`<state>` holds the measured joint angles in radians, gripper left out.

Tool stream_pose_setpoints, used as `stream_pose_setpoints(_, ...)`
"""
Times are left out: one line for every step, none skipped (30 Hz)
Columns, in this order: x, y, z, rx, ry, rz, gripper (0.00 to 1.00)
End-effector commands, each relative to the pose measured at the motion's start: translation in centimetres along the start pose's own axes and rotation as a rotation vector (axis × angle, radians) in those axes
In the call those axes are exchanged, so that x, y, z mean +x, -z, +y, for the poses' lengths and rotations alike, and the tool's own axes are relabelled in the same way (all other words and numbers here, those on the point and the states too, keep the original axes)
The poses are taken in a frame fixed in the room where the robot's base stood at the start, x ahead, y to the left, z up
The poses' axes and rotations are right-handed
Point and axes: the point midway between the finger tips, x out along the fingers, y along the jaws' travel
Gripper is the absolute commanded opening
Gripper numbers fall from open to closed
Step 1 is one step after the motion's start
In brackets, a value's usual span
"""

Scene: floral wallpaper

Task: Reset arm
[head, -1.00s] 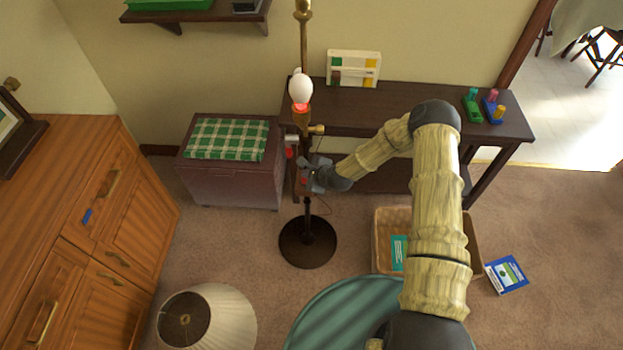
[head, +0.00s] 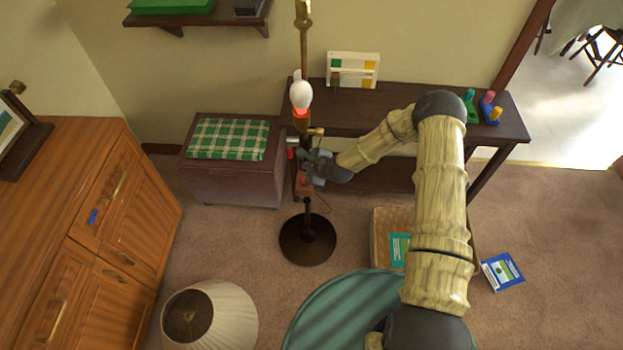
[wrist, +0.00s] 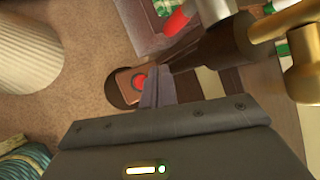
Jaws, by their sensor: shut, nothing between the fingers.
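My arm reaches over the floor from the lower right, and my gripper (head: 301,163) is at the pole of a floor lamp (head: 302,122) in the head view. In the wrist view my gripper (wrist: 158,72) shows its fingers together with nothing between them. The lamp's dark pole and brass fittings (wrist: 303,78) are close on the right of the fingers. A red button on a brown box (wrist: 138,82) lies beyond the fingertips. Whether the fingers touch the lamp I cannot tell.
A dark table (head: 400,108) and a purple chest (head: 232,183) stand by the wall. A wooden cabinet (head: 90,220) is at left. A lampshade (head: 235,315), a basket (head: 388,262) and a book (head: 502,272) are on the carpet. Open carpet lies around the lamp base (head: 308,240).

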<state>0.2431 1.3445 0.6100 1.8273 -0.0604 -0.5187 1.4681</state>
Motion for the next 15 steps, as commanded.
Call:
stream_pose_setpoints(0.0,0.0,0.0,0.000,0.000,0.000,0.00)
stream_pose_setpoints(0.0,0.0,0.0,0.000,0.000,0.000,0.00)
stream_pose_setpoints(0.0,0.0,0.0,0.000,0.000,0.000,0.00)
stream_pose_setpoints(0.0,0.0,0.0,0.000,0.000,0.000,0.00)
stream_pose_setpoints(0.0,0.0,0.0,0.000,0.000,0.000,0.00)
stream_pose_setpoints(0.0,0.0,0.0,0.001,0.000,0.000,0.00)
stream_pose_setpoints(0.0,0.1,0.0,0.001,0.000,0.001,0.00)
stream_pose_setpoints(0.0,0.1,0.0,0.002,0.001,0.001,0.00)
stream_pose_setpoints(0.0,0.1,0.0,0.002,0.001,0.001,0.00)
stream_pose_setpoints(0.0,0.2,-0.1,0.002,0.001,0.002,0.00)
stream_pose_setpoints(-0.1,0.2,-0.1,-0.001,0.001,0.002,0.00)
stream_pose_setpoints(-0.2,0.1,-0.2,-0.009,-0.001,0.003,0.00)
stream_pose_setpoints(-0.4,0.1,-0.3,-0.020,-0.003,0.004,0.00)
stream_pose_setpoints(-0.7,0.0,-0.3,-0.036,-0.007,0.006,0.00)
stream_pose_setpoints(-1.1,-0.1,-0.5,-0.066,-0.016,0.009,0.00)
